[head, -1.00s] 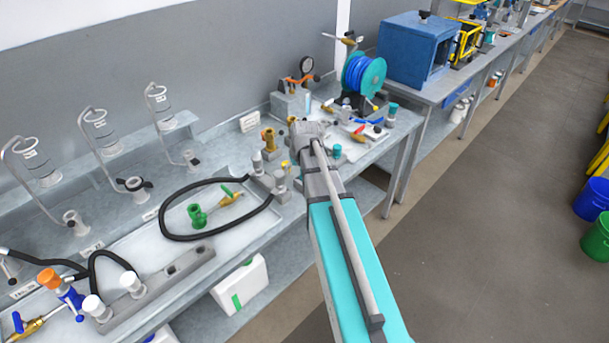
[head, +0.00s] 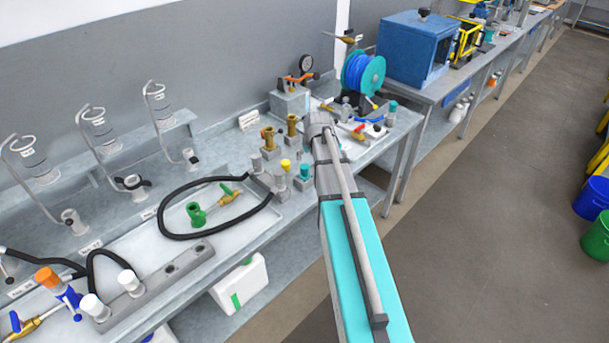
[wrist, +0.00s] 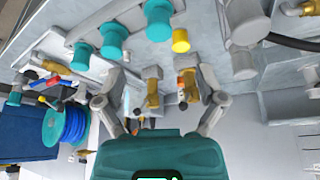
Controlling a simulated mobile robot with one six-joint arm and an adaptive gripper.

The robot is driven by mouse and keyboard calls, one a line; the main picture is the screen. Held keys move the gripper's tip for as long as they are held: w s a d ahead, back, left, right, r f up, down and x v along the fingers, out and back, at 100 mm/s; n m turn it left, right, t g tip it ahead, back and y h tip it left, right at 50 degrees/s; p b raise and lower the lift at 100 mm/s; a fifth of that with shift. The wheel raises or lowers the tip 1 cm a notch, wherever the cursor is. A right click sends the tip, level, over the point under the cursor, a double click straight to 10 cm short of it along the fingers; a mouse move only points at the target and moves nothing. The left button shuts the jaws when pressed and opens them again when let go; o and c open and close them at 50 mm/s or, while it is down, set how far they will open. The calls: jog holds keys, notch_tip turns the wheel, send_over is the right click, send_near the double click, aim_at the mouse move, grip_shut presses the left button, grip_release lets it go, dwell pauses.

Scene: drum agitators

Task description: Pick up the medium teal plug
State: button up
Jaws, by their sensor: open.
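In the wrist view a row of three teal plugs runs across the top: a near one (wrist: 158,20), a middle one (wrist: 115,40) and a far-left one (wrist: 82,55). I cannot tell for certain which is medium; the middle one sits between the others. In the head view one teal plug (head: 305,172) stands left of my arm and another (head: 392,108) at the bench's right end; my arm seems to hide the third. My gripper (wrist: 160,82) is open and empty, its fingers spread over the bench and apart from the plugs. The head view hides its fingertips.
A yellow plug (wrist: 180,40) and grey plugs (wrist: 244,63) stand beside the teal row. Brass valves (wrist: 152,88) appear between my fingers. A blue hose reel (head: 362,73), a gauge (head: 306,64) and loose tools (head: 362,128) crowd the bench. The aisle floor is clear.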

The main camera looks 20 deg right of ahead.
aim_at(305, 167)
jog(key=shift+b+x, duration=3.05)
jog(key=shift+x, duration=0.5)
jog(key=shift+w+f, duration=0.15)
jog(key=shift+f, duration=0.05)
jog(key=shift+d+f+b, duration=0.1)
jog(key=shift+b, duration=0.2)
jog(key=shift+w+b+x, duration=0.2)
jog(key=shift+b+x, duration=2.05)
jog(key=shift+x, duration=0.3)
jog(key=shift+d, duration=0.1)
jog(key=c, duration=1.2)
jog(key=shift+r, duration=0.35)
